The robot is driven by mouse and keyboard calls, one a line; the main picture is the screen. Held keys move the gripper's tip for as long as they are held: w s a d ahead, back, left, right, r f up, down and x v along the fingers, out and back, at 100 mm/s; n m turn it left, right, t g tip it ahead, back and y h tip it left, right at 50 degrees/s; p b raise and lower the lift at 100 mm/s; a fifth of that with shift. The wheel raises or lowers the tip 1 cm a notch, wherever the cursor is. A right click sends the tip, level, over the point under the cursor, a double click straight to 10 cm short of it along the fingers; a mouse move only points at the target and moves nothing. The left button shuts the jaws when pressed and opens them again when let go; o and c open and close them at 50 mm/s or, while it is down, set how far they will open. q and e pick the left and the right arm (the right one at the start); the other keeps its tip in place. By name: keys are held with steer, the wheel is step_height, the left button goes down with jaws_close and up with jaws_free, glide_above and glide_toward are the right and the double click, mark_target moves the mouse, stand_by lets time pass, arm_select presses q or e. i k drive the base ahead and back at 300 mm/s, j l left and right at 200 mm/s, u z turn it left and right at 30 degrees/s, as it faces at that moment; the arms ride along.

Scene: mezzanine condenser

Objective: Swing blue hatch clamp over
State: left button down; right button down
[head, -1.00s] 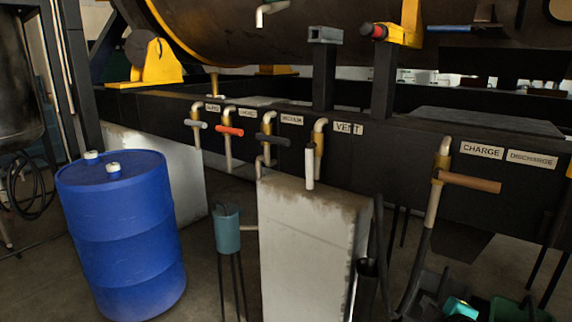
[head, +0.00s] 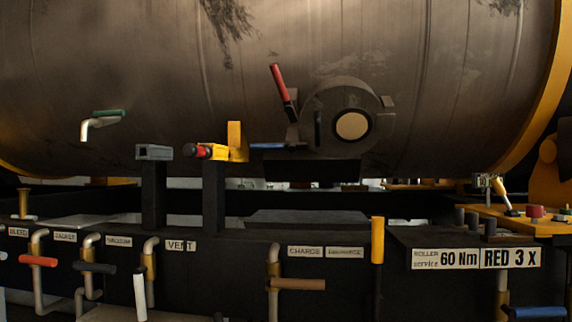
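The round hatch (head: 340,117) sits on the side of the large brown drum, with a pale disc at its centre. The blue clamp handle (head: 267,146) lies about level at the hatch's lower left, pointing left, behind the yellow block's right side. A red clamp handle (head: 280,84) stands up at the hatch's upper left, tilted left. Neither of my grippers shows in the head view.
A yellow upright block (head: 237,142) and a red-tipped fitting (head: 197,151) stand on a dark post just left of the blue handle. Several labelled valves line the dark beam (head: 340,270) below. A yellow panel stands at right.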

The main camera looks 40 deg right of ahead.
mark_target(292, 147)
steer(key=z, duration=1.1)
